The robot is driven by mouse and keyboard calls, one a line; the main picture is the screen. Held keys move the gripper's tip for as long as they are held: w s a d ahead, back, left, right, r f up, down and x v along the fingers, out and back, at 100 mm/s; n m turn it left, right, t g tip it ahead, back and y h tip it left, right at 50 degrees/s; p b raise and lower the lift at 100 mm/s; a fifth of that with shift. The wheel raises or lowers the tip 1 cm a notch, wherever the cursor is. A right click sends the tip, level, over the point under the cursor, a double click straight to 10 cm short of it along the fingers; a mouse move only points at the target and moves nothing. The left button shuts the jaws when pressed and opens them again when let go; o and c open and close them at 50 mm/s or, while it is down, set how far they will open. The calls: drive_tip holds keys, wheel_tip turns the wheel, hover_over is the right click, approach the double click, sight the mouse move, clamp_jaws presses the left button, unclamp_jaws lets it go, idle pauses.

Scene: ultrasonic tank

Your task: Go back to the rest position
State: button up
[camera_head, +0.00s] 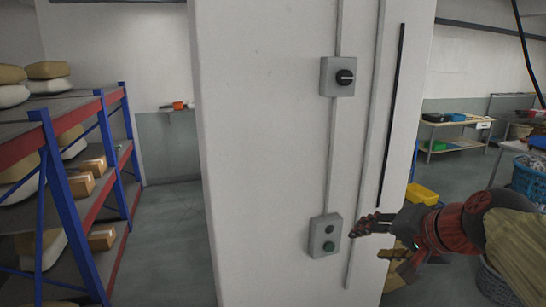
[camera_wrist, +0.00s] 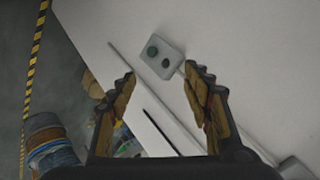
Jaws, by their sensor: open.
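My gripper (camera_head: 372,240) is at the right of the head view, in front of the white pillar and to the right of the lower button box. Its fingers are apart and nothing is between them. In the wrist view my gripper (camera_wrist: 158,85) shows two open fingers pointing at the pillar face. The lower button box (camera_head: 325,235) is grey with two round buttons, the lower one green. In the wrist view the button box (camera_wrist: 161,55) lies beyond the fingertips, apart from them.
The white pillar (camera_head: 265,150) fills the middle of the head view. A blue and red shelf rack (camera_head: 95,150) with sacks and cartons stands at the left. Behind my arm are a work table (camera_head: 450,124), a yellow bin (camera_head: 422,194) and a blue basket (camera_head: 527,178). Open floor (camera_head: 175,235) lies between rack and pillar.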

drive_tip(key=s+a+f+n+g+h+b, duration=0.1)
drive_tip(key=s+f+b, duration=0.4)
drive_tip(key=s+f, duration=0.5)
drive_tip(key=s+a+f+n+g+h+b, duration=0.1)
drive_tip(key=s+f+n+b, duration=0.4)
drive_tip(key=f, duration=1.2)
drive_tip(key=s+n+g, duration=0.1)
drive_tip(key=s, duration=0.3)
drive_tip(key=shift+s+a+f+g+h, duration=0.15)
drive_tip(key=shift+s+f+g+h, duration=0.15)
drive_tip(key=shift+s+g+h, duration=0.1)
drive_tip(key=shift+c, duration=0.7)
